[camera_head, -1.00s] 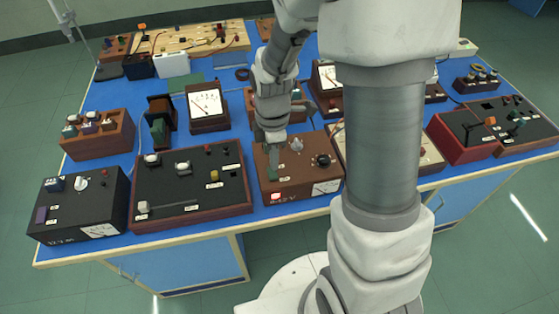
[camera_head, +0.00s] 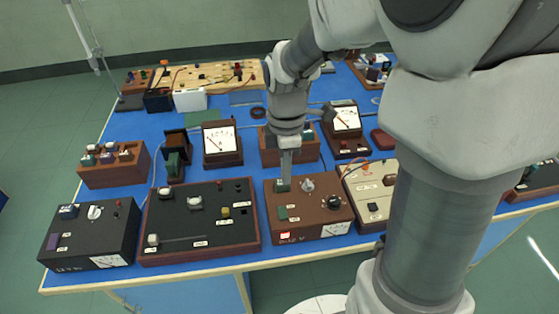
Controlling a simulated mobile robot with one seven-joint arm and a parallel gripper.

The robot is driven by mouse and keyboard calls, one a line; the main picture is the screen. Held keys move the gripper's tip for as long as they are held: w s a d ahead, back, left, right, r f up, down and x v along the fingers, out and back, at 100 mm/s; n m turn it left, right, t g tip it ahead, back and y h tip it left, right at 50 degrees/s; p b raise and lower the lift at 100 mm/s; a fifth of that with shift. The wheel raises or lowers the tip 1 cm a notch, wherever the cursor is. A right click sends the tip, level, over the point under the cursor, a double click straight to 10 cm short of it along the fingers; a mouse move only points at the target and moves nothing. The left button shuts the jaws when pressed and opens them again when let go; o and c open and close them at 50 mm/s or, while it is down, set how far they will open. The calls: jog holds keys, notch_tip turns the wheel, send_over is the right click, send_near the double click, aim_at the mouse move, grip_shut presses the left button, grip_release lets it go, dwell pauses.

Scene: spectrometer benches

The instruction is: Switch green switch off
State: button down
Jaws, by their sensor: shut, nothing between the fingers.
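A brown control box (camera_head: 310,215) stands near the front edge of the blue bench. On its left side are two small green parts: one (camera_head: 283,186) at the back corner and one (camera_head: 282,212) further forward. They look like switches, but their positions are too small to read. My gripper (camera_head: 286,176) is shut and points down at the back green part. I cannot tell whether it touches it. The fingertips partly cover the area just behind that part.
The brown box also carries a grey knob (camera_head: 308,185), a black knob (camera_head: 333,202) and a red-lit button (camera_head: 285,236). A black-topped panel (camera_head: 200,220) is close on its left. A cream box (camera_head: 370,193) is close on its right. Meters stand behind.

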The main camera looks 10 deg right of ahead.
aim_at(283, 216)
jog(key=shift+w+r+g+p, duration=0.1)
jog(key=shift+w+g+p, duration=0.5)
jog(key=shift+w+p, duration=0.95)
jog(key=shift+s, duration=0.25)
jog(key=f, duration=0.4)
jog(key=s+f, duration=0.1)
jog(key=f, duration=0.4)
jog(key=s+f, duration=0.1)
jog(key=f, duration=0.4)
jog(key=shift+a, duration=0.15)
jog(key=shift+b, duration=0.3)
